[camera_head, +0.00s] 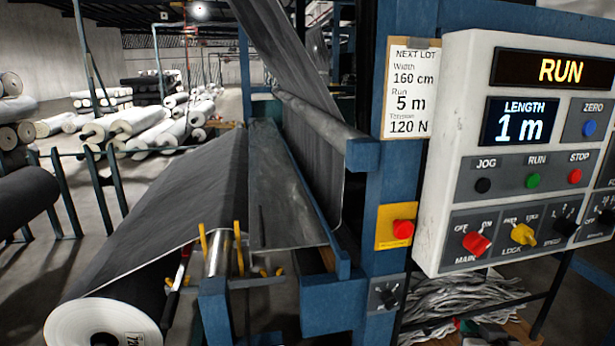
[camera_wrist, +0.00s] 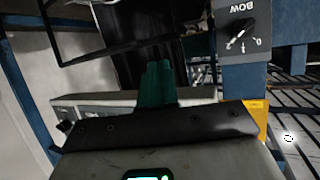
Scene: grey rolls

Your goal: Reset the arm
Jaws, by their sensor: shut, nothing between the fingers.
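My gripper (camera_wrist: 158,68) shows in the wrist view, with its teal fingers together and nothing between them. A panel with a black knob marked BOW (camera_wrist: 240,38) is to the upper right of the fingers, apart from them. In the head view neither my arm nor my gripper can be made out. The control box (camera_head: 436,160) there reads RUN on its top display (camera_head: 552,69) and LENGTH 1 m on the lower one (camera_head: 520,121).
Grey cloth (camera_head: 170,205) runs from a large roll (camera_head: 105,322) into the blue machine frame (camera_head: 366,240). A red button (camera_head: 403,229) sits on a yellow plate. A lot card (camera_head: 408,92) hangs beside the control box. White rolls (camera_head: 150,130) lie behind. Some floor at left is bare.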

